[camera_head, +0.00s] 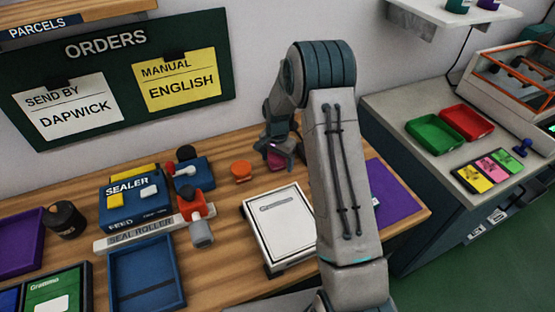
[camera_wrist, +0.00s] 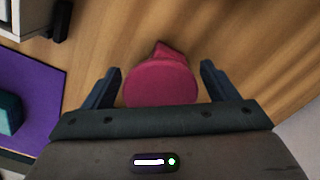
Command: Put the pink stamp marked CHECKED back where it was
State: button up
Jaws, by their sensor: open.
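The pink stamp (camera_wrist: 160,82) shows in the wrist view as a round, dark pink body between the two fingers, with wood behind it. No CHECKED lettering is readable on it. My gripper (camera_wrist: 160,68) is open around it, with a visible gap at each finger. In the head view the pink stamp (camera_head: 276,160) is a small patch below my gripper (camera_head: 277,148), over the back of the wooden table; my arm hides part of this area. I cannot tell whether its base rests on the table.
An orange knob-like object (camera_head: 241,170), the blue sealer (camera_head: 135,199) and a white-topped device (camera_head: 282,228) stand nearby. A purple mat (camera_head: 392,200) lies to the right. The side counter holds green (camera_head: 435,134) and red (camera_head: 466,123) trays, colored pads (camera_head: 493,166) and a blue stamp (camera_head: 523,147).

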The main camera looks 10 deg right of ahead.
aim_at(277, 156)
notch_tip(277, 156, up, 11)
jog(key=shift+r+b, duration=0.1)
jog(key=shift+b, duration=0.5)
jog(key=s+r+n+t, duration=0.1)
jog(key=s+r+n, duration=0.3)
jog(key=s+r, duration=0.9)
jog(key=s+n+t, duration=0.2)
jog(key=s+n, duration=0.3)
jog(key=s, duration=1.3)
jog(key=shift+s, duration=0.15)
